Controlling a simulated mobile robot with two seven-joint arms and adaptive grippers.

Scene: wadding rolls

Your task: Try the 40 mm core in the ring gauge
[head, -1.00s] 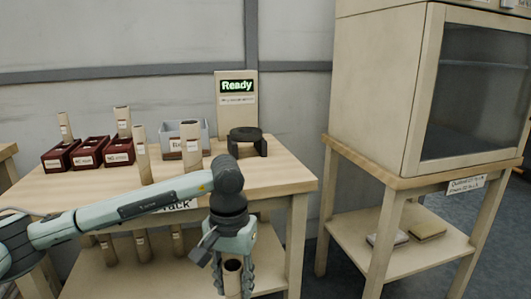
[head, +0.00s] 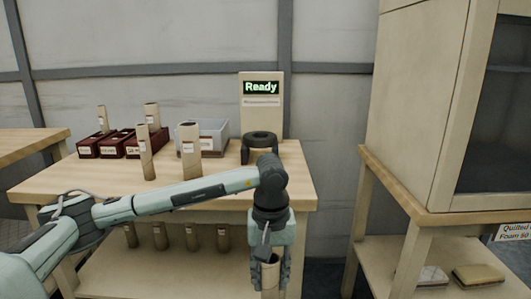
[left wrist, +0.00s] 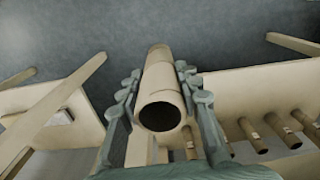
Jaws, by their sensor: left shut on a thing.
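My left gripper (head: 270,272) is shut on a cardboard core (head: 270,277), in front of the bench's front edge. In the left wrist view the core (left wrist: 158,85) lies between the fingers (left wrist: 160,105), its hollow end towards the camera. I see no readable label on it. My right gripper is not in view.
On the bench (head: 235,195) stand two cores (head: 145,155), (head: 190,155), small dark red bins (head: 146,142) with cores and a grey bin (head: 214,130). Several cores (head: 160,236) stand below the top. A large cabinet (head: 425,110) is at the right.

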